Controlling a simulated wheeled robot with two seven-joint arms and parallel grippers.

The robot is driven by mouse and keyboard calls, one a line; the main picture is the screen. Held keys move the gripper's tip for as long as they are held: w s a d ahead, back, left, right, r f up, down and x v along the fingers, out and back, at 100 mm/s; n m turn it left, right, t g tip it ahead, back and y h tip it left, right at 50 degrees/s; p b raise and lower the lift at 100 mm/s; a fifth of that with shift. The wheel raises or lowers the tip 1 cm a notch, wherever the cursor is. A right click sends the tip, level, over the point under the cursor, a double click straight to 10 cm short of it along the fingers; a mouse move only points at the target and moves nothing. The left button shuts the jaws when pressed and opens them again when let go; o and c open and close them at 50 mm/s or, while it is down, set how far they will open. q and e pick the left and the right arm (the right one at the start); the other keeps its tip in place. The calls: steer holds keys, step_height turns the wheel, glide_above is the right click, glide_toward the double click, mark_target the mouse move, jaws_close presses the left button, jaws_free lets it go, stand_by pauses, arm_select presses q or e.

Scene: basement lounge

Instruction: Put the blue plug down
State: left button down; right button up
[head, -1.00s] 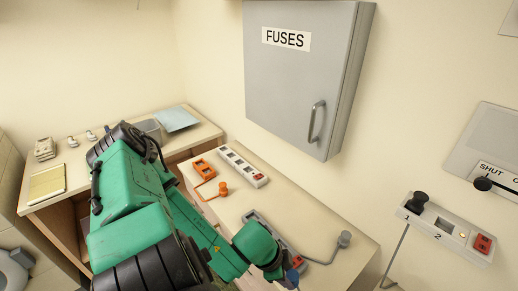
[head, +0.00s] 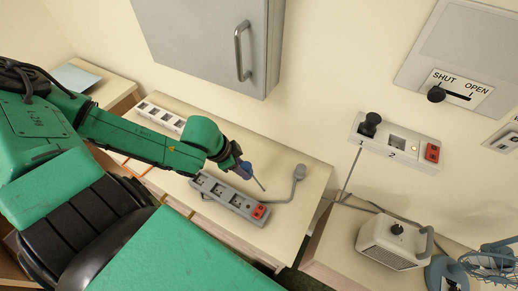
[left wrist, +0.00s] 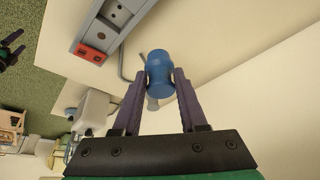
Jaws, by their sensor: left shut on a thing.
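My left gripper (head: 238,163) is shut on the blue plug (left wrist: 159,72), which sits between its two fingertips in the left wrist view. In the head view the blue plug (head: 243,170) is small and partly covered by the gripper. A thin line runs down to the right from it. It appears over the pale tabletop (head: 285,215), behind the grey socket strip (head: 229,199). I cannot tell whether it touches the top. The strip with its red switch also shows in the left wrist view (left wrist: 108,22).
A grey plug (head: 299,171) with a cord lies right of the strip. A white strip (head: 160,117) lies at the back left. A wall socket (head: 397,143) holds a black plug (head: 370,123). A heater (head: 393,242) and a fan (head: 490,262) stand at right.

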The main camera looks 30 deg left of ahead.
arm_select(q)
steer(key=w+b, duration=0.4)
steer(key=w, duration=0.7)
steer(key=f, duration=0.2)
steer(key=f+p, duration=0.1)
steer(key=f, duration=0.1)
steer(key=f+p, duration=0.1)
steer(key=f, duration=0.1)
steer(key=shift+w+a, duration=0.15)
steer(key=shift+a, duration=0.1)
steer(key=shift+w+f, duration=0.25)
steer(key=shift+f, duration=0.25)
arm_select(e)
steer(key=shift+w+a+f, duration=0.6)
steer(key=shift+w+f, duration=0.2)
steer(key=shift+f, duration=0.15)
arm_select(q)
steer(key=shift+c, duration=2.2)
jaws_free()
